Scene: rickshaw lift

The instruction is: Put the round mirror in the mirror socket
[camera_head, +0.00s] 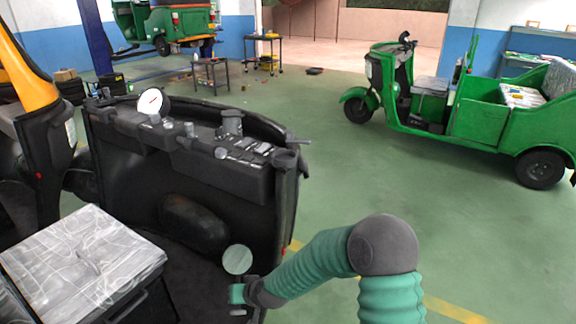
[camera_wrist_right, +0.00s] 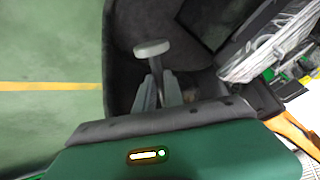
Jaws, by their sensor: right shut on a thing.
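The round mirror (camera_head: 238,259) is a small pale disc on a short stem. My right gripper (camera_head: 242,290) is shut on its stem and holds it upright in front of the dark dashboard panel, low and near its right side. In the right wrist view the mirror head (camera_wrist_right: 152,48) stands beyond the two fingertips (camera_wrist_right: 158,92), seen nearly edge-on. A dark cup-like fitting (camera_head: 287,158) sits at the right end of the dashboard; it may be the mirror socket, but I cannot tell for sure. The mirror is apart from it, below and to the left. My left gripper is out of view.
The black dashboard (camera_head: 190,140) carries a white gauge (camera_head: 152,103), a dark cylinder (camera_head: 231,122) and switches. A wrapped seat (camera_head: 85,255) is at lower left, a yellow pillar (camera_head: 25,70) at left. Green floor is free to the right, before a green rickshaw (camera_head: 480,110).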

